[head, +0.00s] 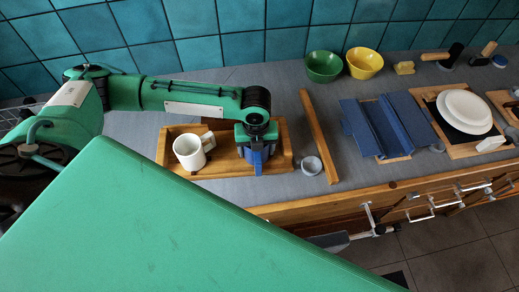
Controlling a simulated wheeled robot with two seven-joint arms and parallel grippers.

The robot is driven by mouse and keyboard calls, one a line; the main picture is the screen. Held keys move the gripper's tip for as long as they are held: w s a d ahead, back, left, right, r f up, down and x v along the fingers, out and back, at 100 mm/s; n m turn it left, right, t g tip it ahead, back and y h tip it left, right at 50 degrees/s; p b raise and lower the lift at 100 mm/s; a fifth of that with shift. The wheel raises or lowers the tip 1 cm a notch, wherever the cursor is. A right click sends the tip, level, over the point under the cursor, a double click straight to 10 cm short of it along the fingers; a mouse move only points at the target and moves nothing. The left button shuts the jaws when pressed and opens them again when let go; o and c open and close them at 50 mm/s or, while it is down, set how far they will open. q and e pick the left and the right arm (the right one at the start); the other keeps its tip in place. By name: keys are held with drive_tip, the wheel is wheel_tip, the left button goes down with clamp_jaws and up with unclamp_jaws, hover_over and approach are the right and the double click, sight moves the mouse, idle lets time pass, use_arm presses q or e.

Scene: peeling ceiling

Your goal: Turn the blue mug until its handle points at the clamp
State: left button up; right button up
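My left arm reaches in from the left, and its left gripper (257,161) points down over the right part of a wooden tray. Blue shows at and below the gripper; I cannot tell whether this is part of the gripper or the blue mug. The fingertips are not clear, so I cannot tell if it is open or shut. No mug handle shows there. A metal clamp-like tool (374,222) is at the counter's front edge, right of the tray; I cannot be sure it is the clamp. My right gripper is not in view.
The wooden tray (168,149) also holds a white mug (189,152). A small grey cup (311,165) and a wooden bar (317,134) are to its right. Green (323,66) and yellow (364,63) bowls stand behind. A blue rack (385,126) and white plates (465,111) stand farther right.

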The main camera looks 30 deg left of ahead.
use_arm(q)
drive_tip(key=shift+r+m+p, duration=0.2)
drive_tip(key=shift+m+p, duration=0.55)
drive_tip(key=shift+m, duration=0.15)
drive_tip(key=m+p, duration=0.2)
drive_tip(key=m, duration=0.2)
drive_tip(key=shift+a, duration=0.1)
drive_tip(key=shift+c, duration=0.6)
drive_tip(key=shift+f+m, duration=0.2)
drive_tip(key=shift+m, duration=0.4)
drive_tip(key=shift+r+m+p, duration=0.15)
drive_tip(key=shift+m+p, duration=0.25)
drive_tip(key=shift+m, duration=0.2)
drive_tip(key=m+p, duration=0.1)
drive_tip(key=m, duration=0.2)
drive_tip(key=shift+a, duration=0.2)
drive_tip(key=shift+m, duration=1.3)
